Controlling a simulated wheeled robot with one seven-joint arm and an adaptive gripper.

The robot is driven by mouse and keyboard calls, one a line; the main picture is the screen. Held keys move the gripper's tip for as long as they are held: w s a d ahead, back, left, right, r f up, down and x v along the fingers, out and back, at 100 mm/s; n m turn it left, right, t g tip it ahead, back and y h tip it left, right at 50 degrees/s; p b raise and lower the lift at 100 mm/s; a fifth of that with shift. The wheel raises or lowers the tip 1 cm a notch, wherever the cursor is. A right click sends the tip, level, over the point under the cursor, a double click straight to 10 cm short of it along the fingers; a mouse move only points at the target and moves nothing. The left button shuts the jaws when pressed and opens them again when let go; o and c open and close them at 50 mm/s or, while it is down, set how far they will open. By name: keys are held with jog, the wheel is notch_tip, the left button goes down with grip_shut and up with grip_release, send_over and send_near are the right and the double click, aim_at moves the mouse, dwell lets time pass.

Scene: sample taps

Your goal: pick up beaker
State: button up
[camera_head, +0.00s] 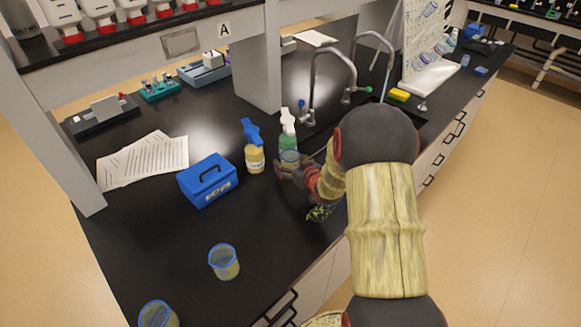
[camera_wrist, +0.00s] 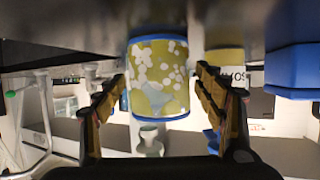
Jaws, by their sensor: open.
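A beaker (camera_head: 290,157) with a blue rim stands on the black counter near the sink, in front of a green spray bottle. My gripper (camera_head: 293,173) is open and low over the counter at this beaker. In the wrist view, which looks upside down, the beaker (camera_wrist: 158,78) shows yellow-green with pale spots, between my two spread fingers. Gaps show on both sides, and I see no contact. In the head view my gripper hides its lower part. Two more blue-rimmed beakers stand nearer the front left, one on the counter (camera_head: 224,262) and one at the picture's bottom edge (camera_head: 158,314).
A yellow bottle (camera_head: 255,158) with a blue top and the green spray bottle (camera_head: 288,140) stand close behind the beaker. A blue box (camera_head: 208,180) is left of them. The faucet (camera_head: 316,85) is behind right. A leafy clump (camera_head: 320,212) lies near the front edge.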

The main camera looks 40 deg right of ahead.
jog(key=shift+c, duration=0.2)
jog(key=c, duration=1.1)
jog(key=shift+c, duration=0.2)
jog(key=shift+r, duration=0.15)
jog(key=shift+r+p, duration=0.35)
jog(key=shift+r, duration=0.3)
jog(key=s+d+r+p, duration=0.2)
jog(key=s+r+p, duration=0.3)
jog(key=s+r, duration=0.6)
jog(key=shift+s+d+r, duration=0.25)
jog(key=shift+s+d, duration=0.1)
jog(key=shift+s, duration=1.05)
